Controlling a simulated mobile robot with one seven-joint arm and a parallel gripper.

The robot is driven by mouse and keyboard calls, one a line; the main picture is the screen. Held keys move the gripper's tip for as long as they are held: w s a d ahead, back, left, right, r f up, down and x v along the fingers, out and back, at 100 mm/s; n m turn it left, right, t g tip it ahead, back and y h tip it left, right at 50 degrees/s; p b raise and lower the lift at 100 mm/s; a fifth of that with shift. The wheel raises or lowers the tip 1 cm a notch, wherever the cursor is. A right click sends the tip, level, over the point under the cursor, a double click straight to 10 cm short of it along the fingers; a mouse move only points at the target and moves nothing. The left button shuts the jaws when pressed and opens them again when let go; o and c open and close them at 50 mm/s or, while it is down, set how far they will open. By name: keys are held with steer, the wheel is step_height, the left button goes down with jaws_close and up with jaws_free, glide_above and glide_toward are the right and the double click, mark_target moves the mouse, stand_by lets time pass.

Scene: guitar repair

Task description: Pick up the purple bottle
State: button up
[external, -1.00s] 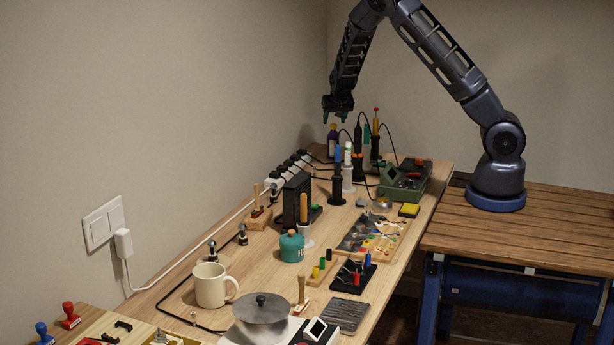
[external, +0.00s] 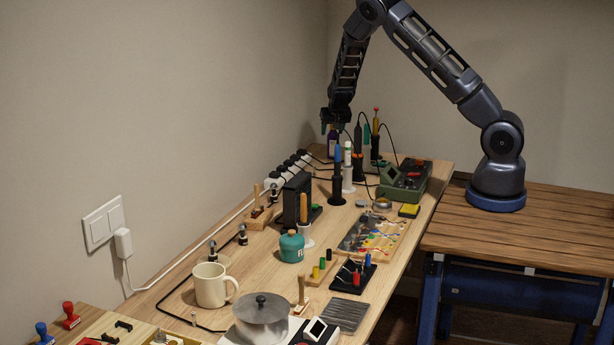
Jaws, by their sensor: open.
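The purple bottle (external: 332,147) stands upright at the far end of the workbench, near the wall corner. Its upper part is hidden behind my gripper. My gripper (external: 334,130) is open and points down at the top of the bottle. From this view the fingers overlap the bottle's top; I cannot tell whether they are around it or in front of it.
Upright tools with black cables (external: 358,138) stand just right of the bottle. A power strip (external: 290,170) runs along the wall. A green case (external: 405,180) sits at the right edge. A black stand (external: 297,200), a teal jar (external: 291,246) and a mug (external: 211,285) are nearer the camera.

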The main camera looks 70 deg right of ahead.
jaws_close()
